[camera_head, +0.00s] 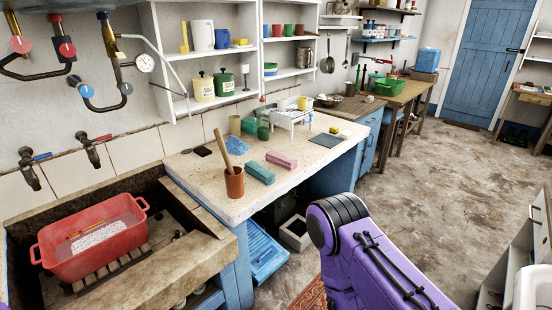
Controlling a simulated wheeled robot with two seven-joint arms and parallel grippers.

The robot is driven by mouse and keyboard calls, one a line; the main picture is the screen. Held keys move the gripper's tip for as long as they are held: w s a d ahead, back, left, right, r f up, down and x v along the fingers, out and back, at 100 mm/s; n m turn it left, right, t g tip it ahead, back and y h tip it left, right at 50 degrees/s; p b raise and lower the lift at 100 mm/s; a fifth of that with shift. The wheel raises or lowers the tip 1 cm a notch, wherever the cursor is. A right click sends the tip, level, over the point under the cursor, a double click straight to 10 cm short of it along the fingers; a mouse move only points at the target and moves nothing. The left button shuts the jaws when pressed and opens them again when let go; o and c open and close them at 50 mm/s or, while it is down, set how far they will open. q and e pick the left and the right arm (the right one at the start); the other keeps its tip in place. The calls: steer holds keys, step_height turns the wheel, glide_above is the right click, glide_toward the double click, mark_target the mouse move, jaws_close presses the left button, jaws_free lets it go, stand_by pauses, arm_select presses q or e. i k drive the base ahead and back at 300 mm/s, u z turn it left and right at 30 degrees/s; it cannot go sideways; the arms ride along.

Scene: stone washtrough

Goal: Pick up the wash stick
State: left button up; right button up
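A pale wooden stick (222,149), which looks like the wash stick, stands tilted to the left in a brown pot (234,183). Its lower end is hidden inside the pot. The pot stands upright near the front left corner of the speckled worktop (205,186), beside the stone trough. Neither of my grippers shows in the head view. A purple link of my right arm fills the lower right, in front of the worktop and apart from the pot.
A red tub (72,258) sits in the stone trough (150,274), below brass taps (91,150). A teal block (260,172) and a pink block (281,160) lie right of the pot. A white rack (291,113) stands behind. Open floor (445,165) lies right.

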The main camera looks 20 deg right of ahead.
mark_target(218, 136)
steer(key=z, duration=0.75)
steer(key=i, duration=0.65)
steer(key=u, duration=1.15)
